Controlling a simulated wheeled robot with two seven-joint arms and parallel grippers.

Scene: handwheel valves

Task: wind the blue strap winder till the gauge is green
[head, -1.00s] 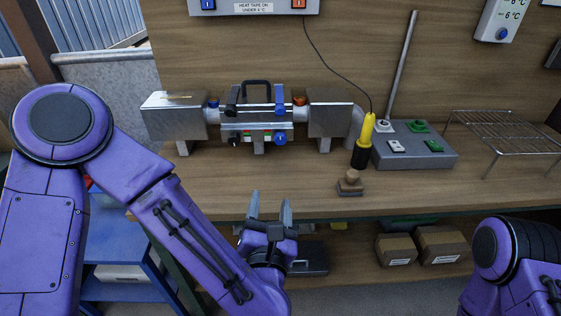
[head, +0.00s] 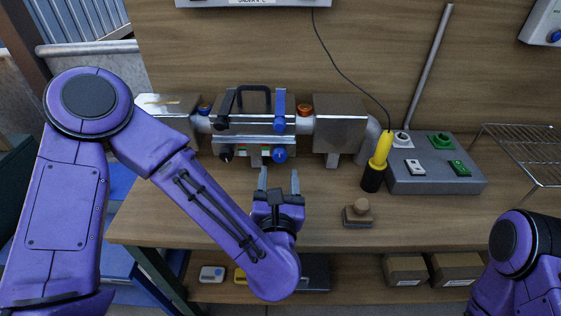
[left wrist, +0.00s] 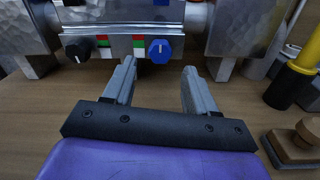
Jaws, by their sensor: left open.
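The blue winder knob (head: 279,155) is on the front of a metal strap unit on the bench; it also shows in the left wrist view (left wrist: 159,51). My right gripper is out of view.
A black knob (left wrist: 77,51) with its own strip and a black lever (head: 228,108) are left of the blue ones. A yellow-black tool (head: 377,163), a wooden stamp (head: 358,212) and a grey switch box (head: 435,178) are to the right. The bench front is otherwise clear.

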